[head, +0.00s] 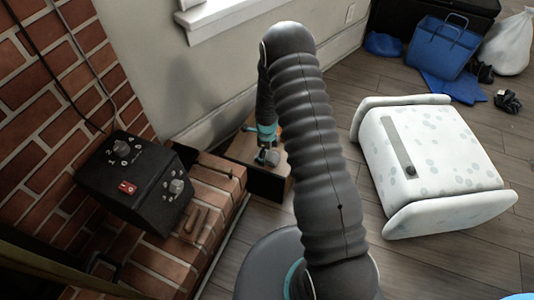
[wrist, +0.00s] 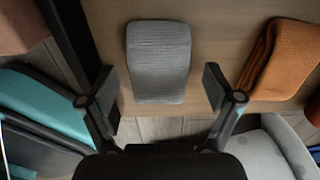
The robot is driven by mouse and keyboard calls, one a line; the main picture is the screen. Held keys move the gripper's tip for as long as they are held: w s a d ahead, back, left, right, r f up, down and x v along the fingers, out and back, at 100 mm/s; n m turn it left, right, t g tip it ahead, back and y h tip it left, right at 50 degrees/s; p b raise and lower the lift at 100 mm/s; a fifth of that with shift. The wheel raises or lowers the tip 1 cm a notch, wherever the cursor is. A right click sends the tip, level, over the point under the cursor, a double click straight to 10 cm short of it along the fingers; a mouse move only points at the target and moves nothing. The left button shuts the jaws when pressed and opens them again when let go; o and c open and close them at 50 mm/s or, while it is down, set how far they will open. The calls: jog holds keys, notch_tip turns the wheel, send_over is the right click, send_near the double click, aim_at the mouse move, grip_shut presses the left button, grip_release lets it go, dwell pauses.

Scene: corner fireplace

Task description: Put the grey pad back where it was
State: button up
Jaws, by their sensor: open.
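The grey pad (wrist: 158,62) lies on a light wooden surface (wrist: 218,35) in the wrist view, its near end close to that surface's edge. My gripper (wrist: 160,88) is open, with one finger on each side of the pad's near end. A gap shows between the pad and each finger, and I cannot tell the height above it. In the head view my gripper (head: 268,156) is small and low over the small wooden-topped unit (head: 243,148) by the wall. The pad is not clearly visible there.
An orange cloth (wrist: 283,58) lies right of the pad. In the head view, a black control box (head: 135,180) stands on the brick ledge (head: 215,205) at left.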

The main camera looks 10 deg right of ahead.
jog(key=shift+r, duration=0.1)
jog(key=s+r+n+t, duration=0.1)
jog(key=s+r+n, duration=0.15)
jog(key=r, duration=1.15)
jog(key=s+r+n+t, duration=0.1)
jog(key=r+n, duration=0.3)
jog(key=r, duration=1)
jog(key=s+r+n+t, duration=0.2)
jog(key=s+r+n, duration=0.9)
jog(key=s+r, duration=0.55)
jog(key=s+r+n+t, duration=0.1)
jog(key=s+r+n, duration=0.2)
jog(key=s+n, duration=0.4)
jog(key=s, duration=0.3)
jog(key=shift+s+r+n+t, duration=0.2)
jog(key=shift+s+n+t, duration=0.1)
jog(key=shift+n, duration=0.05)
jog(key=shift+d, duration=0.1)
